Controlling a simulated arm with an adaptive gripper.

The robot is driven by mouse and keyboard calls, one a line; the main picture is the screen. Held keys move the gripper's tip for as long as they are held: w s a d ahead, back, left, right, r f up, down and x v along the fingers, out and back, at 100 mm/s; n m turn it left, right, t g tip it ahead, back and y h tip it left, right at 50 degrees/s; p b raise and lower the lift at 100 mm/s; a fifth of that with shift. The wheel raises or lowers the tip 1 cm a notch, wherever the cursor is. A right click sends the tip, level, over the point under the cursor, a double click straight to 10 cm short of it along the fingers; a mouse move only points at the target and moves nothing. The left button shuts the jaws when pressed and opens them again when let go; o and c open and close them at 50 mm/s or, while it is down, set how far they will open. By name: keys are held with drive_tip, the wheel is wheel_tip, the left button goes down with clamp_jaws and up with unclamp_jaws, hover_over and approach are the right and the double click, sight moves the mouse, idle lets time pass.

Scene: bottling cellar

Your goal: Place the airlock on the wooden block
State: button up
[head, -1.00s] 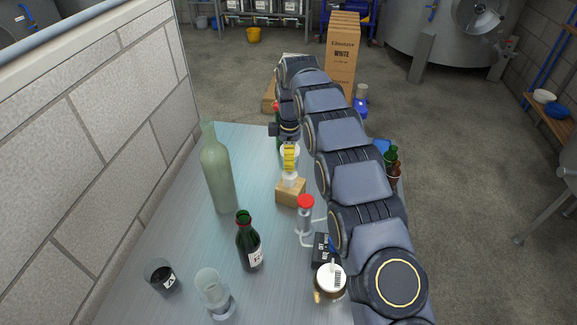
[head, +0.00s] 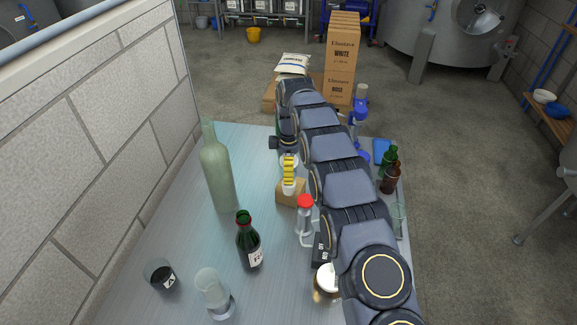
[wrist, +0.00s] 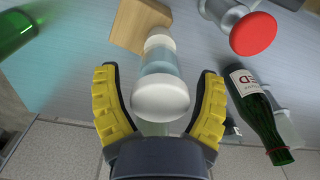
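The airlock (wrist: 160,62), a pale translucent cylinder with a white round cap and white lower end, is between my fingers in the wrist view. Its lower end overlaps the wooden block (wrist: 136,26); contact there cannot be made out for sure. In the head view the airlock's white lower part (head: 289,188) shows above the wooden block (head: 288,199), upright. My gripper (wrist: 158,72) has yellow fingers spread on both sides of the airlock, with gaps at the tips. In the head view my gripper (head: 289,178) partly hides the airlock.
A red-capped clear vessel (head: 305,204) stands close to the block's right front. A tall pale bottle (head: 219,180) and a dark green bottle (head: 248,242) stand to the left. Glasses (head: 214,294) are at the front. The wall (head: 110,130) borders the left side.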

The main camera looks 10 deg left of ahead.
drive_tip(key=shift+r, duration=0.1)
wheel_tip(320, 180, up, 12)
drive_tip(key=shift+f, duration=0.2)
drive_tip(key=shift+r, duration=0.25)
idle(0.3)
